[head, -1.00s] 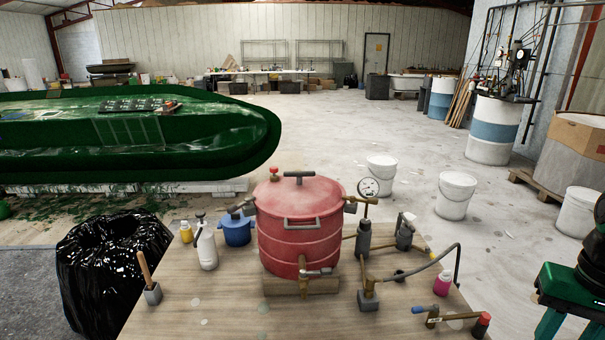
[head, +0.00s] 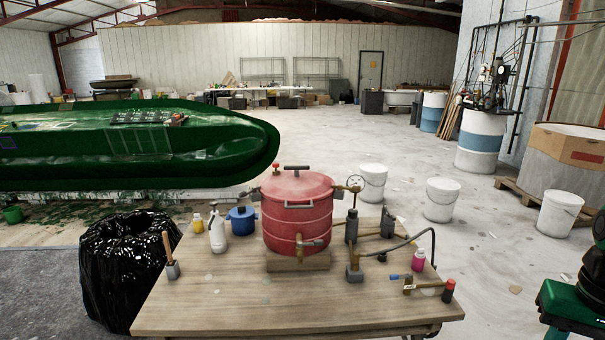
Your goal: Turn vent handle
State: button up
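A red lidded pot (head: 297,222) stands on a block on the wooden table, with a dark bar handle (head: 297,168) on its lid. A small red knob (head: 276,168) shows at the lid's left. A brass tap with a grey lever (head: 311,243) is on the pot's front. Small fittings stick out at its left and right sides. A round gauge (head: 355,183) stands on pipework at the right. A small valve piece with a blue-ended lever (head: 401,277) lies at the table's right front. I cannot tell which handle is the vent handle. My gripper is not in view.
The table (head: 230,300) also holds a white spray bottle (head: 217,233), a blue pot (head: 242,221) and a pink bottle (head: 418,259). A black bin bag (head: 120,270) stands left. White buckets (head: 442,199) stand behind right. The green hull mould (head: 150,155) is at back left.

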aim_at(296, 168)
jog(key=k, duration=0.5)
jog(key=u, duration=0.6)
jog(key=i, duration=2.2)
jog(key=z, duration=0.5)
